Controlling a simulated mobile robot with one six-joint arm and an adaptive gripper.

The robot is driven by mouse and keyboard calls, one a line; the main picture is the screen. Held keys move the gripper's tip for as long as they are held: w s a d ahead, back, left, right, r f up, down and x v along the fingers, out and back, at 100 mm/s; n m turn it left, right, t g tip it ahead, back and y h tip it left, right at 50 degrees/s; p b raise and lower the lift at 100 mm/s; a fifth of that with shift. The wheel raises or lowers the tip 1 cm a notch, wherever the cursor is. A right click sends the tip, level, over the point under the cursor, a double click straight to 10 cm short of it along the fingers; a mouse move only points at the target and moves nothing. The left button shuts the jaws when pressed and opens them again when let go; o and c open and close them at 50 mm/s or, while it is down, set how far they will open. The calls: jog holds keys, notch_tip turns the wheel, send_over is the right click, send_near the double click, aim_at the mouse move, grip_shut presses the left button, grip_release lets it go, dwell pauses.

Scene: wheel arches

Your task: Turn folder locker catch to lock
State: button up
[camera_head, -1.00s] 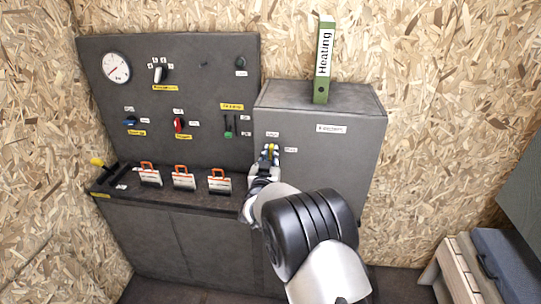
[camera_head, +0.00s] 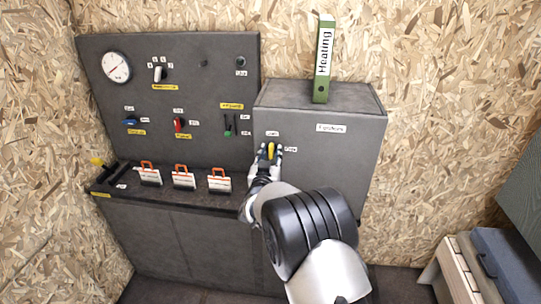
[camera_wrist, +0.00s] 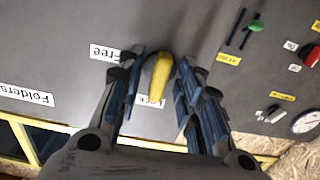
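The yellow folder locker catch (camera_wrist: 158,80) is on the grey locker door. In the wrist view, which is upside down, its handle points down the picture and partly covers the Lock label (camera_wrist: 146,100). The Free label (camera_wrist: 104,53) is to its left. In the head view the catch (camera_head: 270,151) stands roughly upright below the Lock label. My gripper (camera_wrist: 159,66) is open around the catch, one blue-padded finger on each side with a visible gap to the handle. The grey locker (camera_head: 340,165) is closed.
A green Heating folder (camera_head: 321,60) stands on top of the locker. To the left is a panel (camera_head: 190,75) with a gauge, knobs and switches. A blue-lidded box (camera_head: 505,262) is at the lower right.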

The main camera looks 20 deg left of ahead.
jog(key=shift+s, duration=0.1)
jog(key=v, duration=1.1)
jog(key=shift+s, duration=0.4)
jog(key=shift+d, duration=0.1)
jog(key=s+d+r+g, duration=0.25)
jog(key=d+r, duration=0.35)
jog(key=d, duration=0.3)
jog(key=s+d+r+g, duration=0.1)
jog(key=d+r+g, duration=0.2)
jog(key=d+r, duration=0.35)
jog(key=s+d+f+m+g+h, duration=0.1)
jog(key=s+d+f+g+h, duration=0.1)
jog(key=s+d, duration=1)
jog(key=s+d+f+m+g+h, duration=0.1)
jog(key=s+d+g, duration=0.4)
jog(key=s+d, duration=0.7)
jog(key=s+f+h, duration=0.1)
jog(key=s+f, duration=0.1)
jog(key=s, duration=0.4)
jog(key=shift+s+d+m, duration=0.2)
jog(key=shift+s+m, duration=0.05)
jog(key=shift+m, duration=0.15)
